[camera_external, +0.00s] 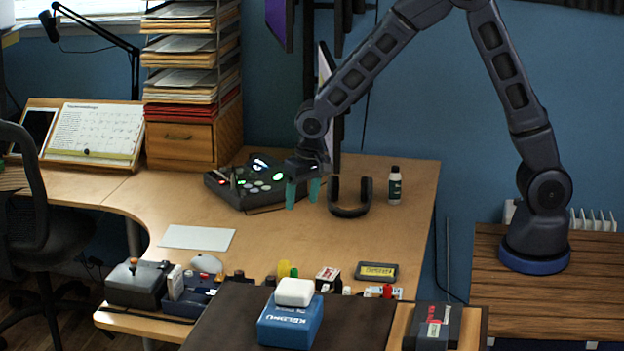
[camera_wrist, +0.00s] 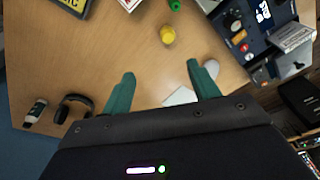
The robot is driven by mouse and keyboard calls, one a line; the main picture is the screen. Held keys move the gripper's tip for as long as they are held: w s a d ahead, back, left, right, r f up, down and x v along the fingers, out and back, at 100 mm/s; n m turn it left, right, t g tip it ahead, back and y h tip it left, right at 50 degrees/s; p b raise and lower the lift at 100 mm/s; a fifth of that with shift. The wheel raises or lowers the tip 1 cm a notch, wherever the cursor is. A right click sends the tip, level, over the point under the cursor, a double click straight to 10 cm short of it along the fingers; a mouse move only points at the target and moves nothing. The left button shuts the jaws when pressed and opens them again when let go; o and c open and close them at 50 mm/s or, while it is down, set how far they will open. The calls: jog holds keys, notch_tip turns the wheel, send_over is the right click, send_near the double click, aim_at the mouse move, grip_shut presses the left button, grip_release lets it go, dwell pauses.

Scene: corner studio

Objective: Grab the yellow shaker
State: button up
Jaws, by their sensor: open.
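The yellow shaker (camera_external: 284,268) stands near the front edge of the wooden desk, beside a green item and behind a white block. In the wrist view the yellow shaker (camera_wrist: 167,34) is a small round shape near the top centre, on bare desk, beyond the fingertips. My gripper (camera_external: 302,196) is above the back part of the desk, between the black console and the headphones. Its two teal fingers (camera_wrist: 160,76) are spread apart with nothing between them. The gripper is well away from the shaker.
Headphones (camera_external: 350,198) and a dark bottle (camera_external: 394,185) stand right of my gripper; the black console (camera_external: 247,184) is left. A white sheet (camera_external: 197,237) lies flat. Small items crowd the front edge, including a white block (camera_external: 294,292) on a blue box (camera_external: 290,322). The desk's middle is clear.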

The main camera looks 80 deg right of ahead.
jog(key=m, duration=0.1)
send_near(286, 260)
jog(key=shift+w+a+f+h, duration=0.3)
jog(key=shift+w+a, duration=0.05)
jog(key=shift+w, duration=0.05)
jog(key=shift+w+d+f, duration=0.15)
jog(key=shift+d+f, duration=0.05)
jog(key=shift+f, duration=1.6)
jog(key=shift+w+d+f, duration=0.2)
jog(key=shift+d+f, duration=0.05)
jog(key=shift+f, duration=1.5)
jog(key=shift+w+d+f, duration=0.15)
jog(key=shift+d+f, duration=0.05)
jog(key=shift+f, duration=1.6)
jog(key=c, duration=1.1)
jog(key=shift+o, duration=0.2)
jog(key=shift+r, duration=0.1)
